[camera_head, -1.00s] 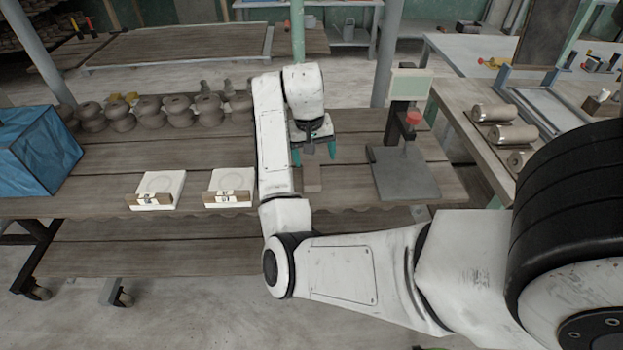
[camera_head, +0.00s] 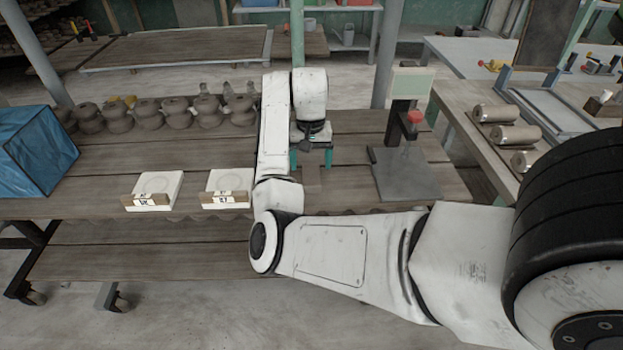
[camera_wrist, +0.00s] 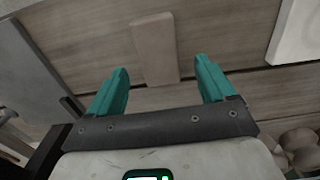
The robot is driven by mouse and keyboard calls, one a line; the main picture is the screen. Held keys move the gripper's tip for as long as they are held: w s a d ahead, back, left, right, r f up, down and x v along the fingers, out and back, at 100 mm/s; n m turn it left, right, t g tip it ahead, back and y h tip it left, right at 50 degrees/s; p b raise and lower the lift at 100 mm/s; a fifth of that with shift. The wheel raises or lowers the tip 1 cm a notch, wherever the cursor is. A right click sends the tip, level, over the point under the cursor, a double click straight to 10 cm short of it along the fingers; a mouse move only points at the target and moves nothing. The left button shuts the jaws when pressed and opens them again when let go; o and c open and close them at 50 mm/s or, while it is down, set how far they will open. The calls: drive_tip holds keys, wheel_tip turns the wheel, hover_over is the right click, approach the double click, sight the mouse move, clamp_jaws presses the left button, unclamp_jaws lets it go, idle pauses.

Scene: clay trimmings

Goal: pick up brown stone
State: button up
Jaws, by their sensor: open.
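The brown stone appears to be a flat, oblong grey-brown block (camera_wrist: 155,48) lying on the wooden table, seen in the wrist view just beyond and between my fingertips. It also shows in the head view as a small brown block (camera_head: 312,178) just on the near side of my gripper (camera_head: 311,160). My gripper, seen in the wrist view too (camera_wrist: 161,68), is open with its two teal fingers apart and nothing between them. The fingers look apart from the block; the height gap is hard to tell.
Two white trays (camera_head: 153,185) (camera_head: 229,183) with labelled fronts stand left of my arm. A grey stand with a flat base (camera_head: 405,178) is close on the right. Several clay spools (camera_head: 147,112) line the table's back, and a blue box (camera_head: 35,150) is far left.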

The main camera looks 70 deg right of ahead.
sight(312, 174)
drive_tip(key=f, duration=0.4)
drive_tip(key=shift+s+a+f, duration=0.1)
drive_tip(key=shift+s+a, duration=0.05)
drive_tip(key=shift+a, duration=0.1)
drive_tip(key=c, duration=1.3)
drive_tip(key=shift+c, duration=0.2)
drive_tip(key=shift+r, duration=0.5)
drive_tip(key=s+a+r+p, duration=0.1)
drive_tip(key=r, duration=0.2)
drive_tip(key=s+a+r+p, duration=0.1)
drive_tip(key=r, duration=0.1)
drive_tip(key=s+a+r+p, duration=0.1)
drive_tip(key=r, duration=0.2)
drive_tip(key=shift+s+r+p, duration=0.2)
drive_tip(key=shift+r+p, duration=0.1)
drive_tip(key=shift+p, duration=0.05)
drive_tip(key=s+a+r+p, duration=0.1)
drive_tip(key=s+a+r, duration=0.2)
drive_tip(key=s+a, duration=0.2)
drive_tip(key=s, duration=0.2)
drive_tip(key=shift+s+a+r+p, duration=0.25)
drive_tip(key=shift+s+p, duration=0.05)
drive_tip(key=shift+s, duration=0.05)
